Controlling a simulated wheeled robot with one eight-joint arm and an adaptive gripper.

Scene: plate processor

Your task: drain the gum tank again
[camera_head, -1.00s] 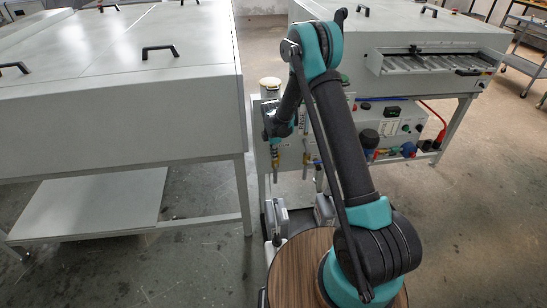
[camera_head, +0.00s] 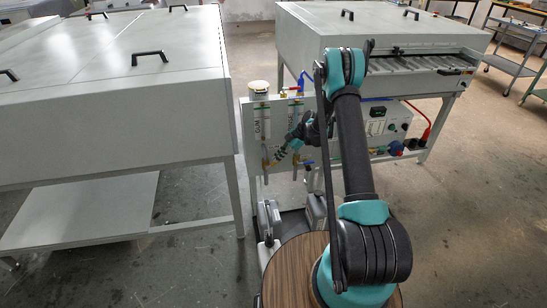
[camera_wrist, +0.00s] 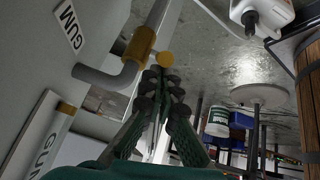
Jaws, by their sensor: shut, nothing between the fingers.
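The gum tank (camera_head: 261,124) is an upright clear tube with a GUM label and a pale cap, on the front of the grey panel. Below it is the brass drain valve (camera_head: 265,163); in the wrist view the brass valve (camera_wrist: 140,45) sits on a grey elbow pipe (camera_wrist: 108,76), with a yellow knob (camera_wrist: 165,59) on its side. My gripper (camera_head: 277,160) is shut and empty, its fingertips (camera_wrist: 161,76) close to the knob. I cannot tell whether they touch it. A GUM label (camera_wrist: 70,26) is beside the pipe.
A second labelled tube (camera_head: 295,118) with a blue-handled valve (camera_head: 303,78) stands right of the gum tank. Grey and white containers (camera_head: 268,215) stand on the floor below. A large grey machine (camera_head: 110,120) is close on the left.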

